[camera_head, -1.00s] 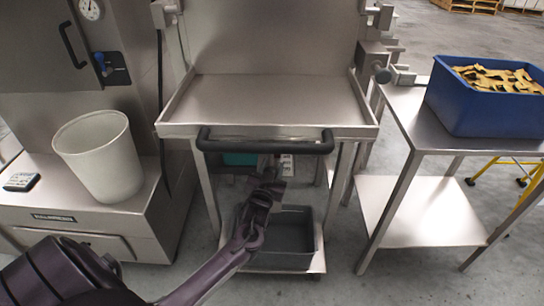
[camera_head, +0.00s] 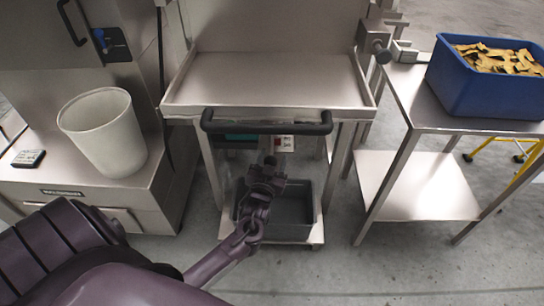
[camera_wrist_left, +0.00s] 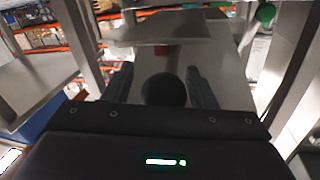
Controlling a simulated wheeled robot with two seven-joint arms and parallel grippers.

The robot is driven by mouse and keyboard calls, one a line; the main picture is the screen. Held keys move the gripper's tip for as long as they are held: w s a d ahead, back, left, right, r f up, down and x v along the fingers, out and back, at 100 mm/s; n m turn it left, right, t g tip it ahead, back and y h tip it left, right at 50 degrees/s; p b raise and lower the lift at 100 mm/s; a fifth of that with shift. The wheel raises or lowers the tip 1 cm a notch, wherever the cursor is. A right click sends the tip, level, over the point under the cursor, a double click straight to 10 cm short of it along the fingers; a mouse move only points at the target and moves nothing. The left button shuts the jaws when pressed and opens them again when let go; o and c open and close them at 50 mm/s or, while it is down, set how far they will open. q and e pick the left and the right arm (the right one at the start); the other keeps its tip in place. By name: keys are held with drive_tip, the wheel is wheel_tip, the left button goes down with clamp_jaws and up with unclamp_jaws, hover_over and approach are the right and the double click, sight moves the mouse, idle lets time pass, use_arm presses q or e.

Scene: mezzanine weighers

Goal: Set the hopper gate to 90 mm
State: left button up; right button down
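A steel weigher with a sloped chute or tray (camera_head: 268,80) stands at the centre, with a black bar handle (camera_head: 266,124) across its front. My left gripper (camera_head: 268,168) is below the bar, in front of the opening under the tray. In the left wrist view the two fingers of the left gripper (camera_wrist_left: 163,85) stand apart. A dark round thing (camera_wrist_left: 165,90), perhaps a knob, shows between them; I cannot tell whether they touch it. No gate scale or 90 mm mark is readable. My right gripper is out of view.
A grey bin (camera_head: 276,214) sits on the low shelf below. A small white and red control box (camera_head: 284,144) is under the tray. A white bucket (camera_head: 104,134) stands at left. A blue crate (camera_head: 478,92) of tan pieces sits on the right table (camera_head: 410,98).

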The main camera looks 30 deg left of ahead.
use_arm(q)
drive_tip(key=shift+o, duration=0.5)
drive_tip(key=shift+a+r, duration=0.1)
drive_tip(key=shift+r, duration=0.05)
drive_tip(key=shift+s, duration=0.35)
drive_tip(key=v, duration=0.7)
drive_tip(key=shift+p, duration=0.4)
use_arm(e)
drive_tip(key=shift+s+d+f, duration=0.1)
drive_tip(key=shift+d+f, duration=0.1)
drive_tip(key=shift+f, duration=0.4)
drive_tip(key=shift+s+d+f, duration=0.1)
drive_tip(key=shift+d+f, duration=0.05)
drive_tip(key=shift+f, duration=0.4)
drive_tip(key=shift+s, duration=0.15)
